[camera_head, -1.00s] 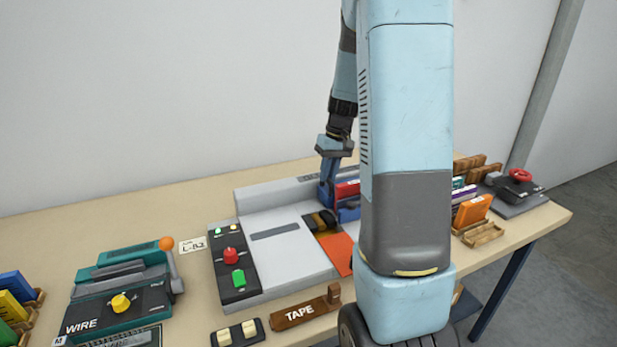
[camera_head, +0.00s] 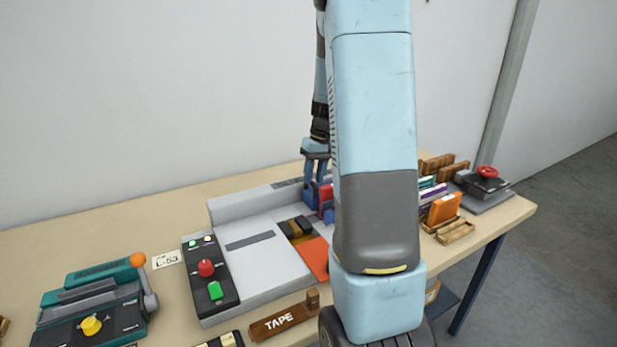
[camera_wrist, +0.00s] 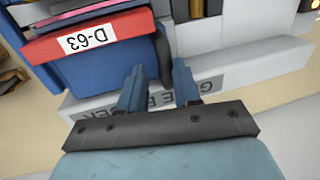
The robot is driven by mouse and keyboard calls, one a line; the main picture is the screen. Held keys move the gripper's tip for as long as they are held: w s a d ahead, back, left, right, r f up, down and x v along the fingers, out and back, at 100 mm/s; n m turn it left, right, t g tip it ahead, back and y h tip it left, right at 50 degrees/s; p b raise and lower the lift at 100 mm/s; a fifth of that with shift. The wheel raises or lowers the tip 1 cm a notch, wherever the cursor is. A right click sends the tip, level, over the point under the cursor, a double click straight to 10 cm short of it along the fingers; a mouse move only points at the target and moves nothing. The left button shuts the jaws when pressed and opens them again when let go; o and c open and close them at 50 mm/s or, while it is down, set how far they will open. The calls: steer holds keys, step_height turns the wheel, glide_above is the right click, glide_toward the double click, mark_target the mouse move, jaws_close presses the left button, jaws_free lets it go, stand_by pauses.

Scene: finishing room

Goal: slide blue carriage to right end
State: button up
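The blue carriage (camera_wrist: 108,68) fills the upper left of the wrist view and carries a red block (camera_wrist: 95,38) labelled D-63. In the head view only a small blue and red part of the carriage (camera_head: 328,215) shows; my arm hides the rest. The gripper (camera_head: 316,204) also shows in the head view.
The grey binder (camera_head: 268,262) has a dark control panel (camera_head: 221,288). A teal wire machine (camera_head: 90,307) stands left. Wooden racks with coloured books (camera_head: 445,208) and a red-knobbed press (camera_head: 484,184) stand right. A TAPE block (camera_head: 284,319) lies in front.

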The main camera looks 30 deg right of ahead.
steer(key=shift+o, duration=1.2)
steer(key=shift+a, duration=0.1)
step_height(320, 180, up, 14)
steer(key=d, duration=0.2)
steer(key=shift+d+f, duration=0.25)
steer(key=shift+d, duration=0.1)
steer(key=shift+s+a, duration=0.1)
steer(key=s+a+r+t+h, duration=0.15)
steer(key=s+a+r, duration=0.45)
steer(key=s+a, duration=0.6)
steer(key=s+a+f+t, duration=0.2)
steer(key=s+a+t, duration=0.2)
steer(key=s+a, duration=0.5)
steer(key=s, duration=0.3)
steer(key=shift+a+h, duration=0.2)
steer(key=shift+h, duration=0.15)
